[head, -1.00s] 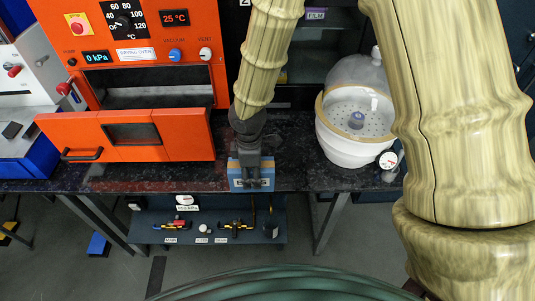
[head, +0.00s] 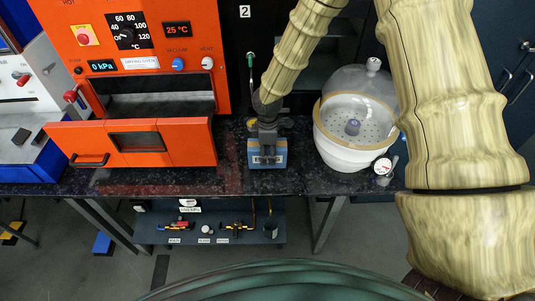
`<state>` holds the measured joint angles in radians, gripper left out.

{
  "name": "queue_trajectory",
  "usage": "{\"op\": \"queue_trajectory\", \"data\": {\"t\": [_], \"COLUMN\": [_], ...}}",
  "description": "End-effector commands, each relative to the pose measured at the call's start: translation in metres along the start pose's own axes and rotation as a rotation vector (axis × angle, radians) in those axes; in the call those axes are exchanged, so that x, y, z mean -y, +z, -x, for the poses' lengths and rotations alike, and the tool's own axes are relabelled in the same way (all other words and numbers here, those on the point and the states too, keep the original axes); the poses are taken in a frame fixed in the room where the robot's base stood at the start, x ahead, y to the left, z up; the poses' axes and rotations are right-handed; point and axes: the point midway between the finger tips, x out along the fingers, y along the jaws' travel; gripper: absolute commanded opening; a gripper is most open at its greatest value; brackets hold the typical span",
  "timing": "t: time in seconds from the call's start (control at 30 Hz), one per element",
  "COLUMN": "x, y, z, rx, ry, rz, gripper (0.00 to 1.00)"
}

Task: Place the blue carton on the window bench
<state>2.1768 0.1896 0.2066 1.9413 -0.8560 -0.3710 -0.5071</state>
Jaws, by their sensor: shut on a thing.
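The blue carton (head: 267,160) is a small blue box with a pale label on its front. My gripper (head: 267,139) reaches down from above and is shut on the carton's upper part. The carton is upright over the dark speckled bench (head: 225,178), between the orange oven and the white desiccator. I cannot tell whether its base touches the bench top. The gripper hides the top of the carton. No window shows, so I cannot tell whether this is the window bench.
The orange drying oven (head: 165,75) stands at left with its door (head: 100,148) folded down. A white desiccator (head: 345,150) with a clear domed lid and a gauge (head: 383,166) stands at right. A shelf below (head: 150,237) holds several small tools.

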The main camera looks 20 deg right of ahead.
Motion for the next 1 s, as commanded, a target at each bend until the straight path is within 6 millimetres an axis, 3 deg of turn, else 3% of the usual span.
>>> {"op": "queue_trajectory", "data": {"t": [0.23, 0.7, 0.73, 0.8, 0.83, 1.0], "x": [0.000, 0.000, 0.000, 0.000, 0.000, 0.000], "y": [0.000, 0.000, 0.000, 0.000, 0.000, 0.000], "z": [-0.020, -0.026, -0.025, -0.025, -0.025, -0.025], "rx": [0.000, 0.000, 0.000, 0.000, 0.000, 0.000], "ry": [0.001, 0.001, 0.001, 0.001, 0.001, 0.001], "rz": [0.000, 0.000, 0.000, 0.000, -0.001, -0.001], "gripper": [0.21, 0.21, 0.55, 0.68, 0.73, 0.73]}}
